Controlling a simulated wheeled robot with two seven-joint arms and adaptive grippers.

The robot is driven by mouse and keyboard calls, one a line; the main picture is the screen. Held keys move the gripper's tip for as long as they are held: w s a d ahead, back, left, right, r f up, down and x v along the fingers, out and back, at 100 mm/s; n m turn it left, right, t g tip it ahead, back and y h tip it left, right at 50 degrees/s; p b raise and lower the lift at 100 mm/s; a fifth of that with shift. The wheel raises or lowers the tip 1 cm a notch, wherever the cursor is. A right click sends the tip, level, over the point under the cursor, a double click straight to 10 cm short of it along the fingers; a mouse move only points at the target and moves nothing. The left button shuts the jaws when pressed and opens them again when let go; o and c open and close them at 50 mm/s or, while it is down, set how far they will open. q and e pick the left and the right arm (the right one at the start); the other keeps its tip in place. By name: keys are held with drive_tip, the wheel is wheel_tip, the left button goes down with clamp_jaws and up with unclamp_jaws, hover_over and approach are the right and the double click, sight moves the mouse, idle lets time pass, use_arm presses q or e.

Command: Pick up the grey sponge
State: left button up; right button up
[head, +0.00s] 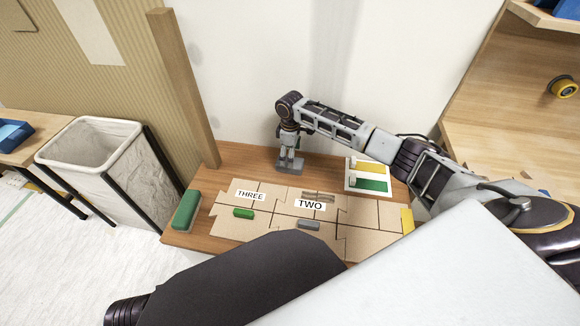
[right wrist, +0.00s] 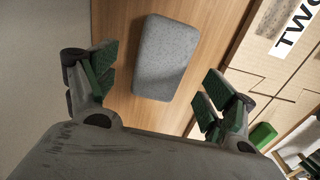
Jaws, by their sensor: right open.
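The grey sponge (head: 289,167) lies on the wooden table near the back wall, partly hidden by my right gripper in the head view. In the right wrist view the grey sponge (right wrist: 163,58) is a rounded rectangle lying flat on the wood. My right gripper (head: 290,153) points down just above it. In the right wrist view my right gripper (right wrist: 152,88) is open and empty, with its green-padded fingers apart on either side of the sponge's near end. My left gripper is not in view.
Brown boards with THREE (head: 251,195) and TWO (head: 310,205) labels cover the table's middle, bearing a small green block (head: 243,213) and a small grey block (head: 309,225). A green sponge (head: 186,210) lies left. A white tray (head: 352,184) lies right, a wooden post (head: 184,85) stands left.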

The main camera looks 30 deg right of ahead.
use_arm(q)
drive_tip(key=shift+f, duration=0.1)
use_arm(e)
drive_tip(key=shift+f, duration=0.1)
drive_tip(key=shift+f, duration=0.2)
drive_tip(key=shift+f+b, duration=0.7)
drive_tip(key=shift+f, duration=0.25)
drive_tip(key=shift+a+f, duration=0.1)
drive_tip(key=shift+f, duration=0.25)
drive_tip(key=shift+f+b, duration=0.45)
drive_tip(key=shift+f, duration=0.3)
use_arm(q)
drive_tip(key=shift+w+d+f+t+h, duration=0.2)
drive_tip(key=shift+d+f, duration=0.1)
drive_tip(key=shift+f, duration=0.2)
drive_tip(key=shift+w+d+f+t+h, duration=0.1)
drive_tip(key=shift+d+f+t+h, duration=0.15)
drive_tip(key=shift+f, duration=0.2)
use_arm(e)
drive_tip(key=shift+f, duration=0.25)
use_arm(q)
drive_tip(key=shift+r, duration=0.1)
use_arm(e)
drive_tip(key=shift+c, duration=0.3)
drive_tip(key=c, duration=1)
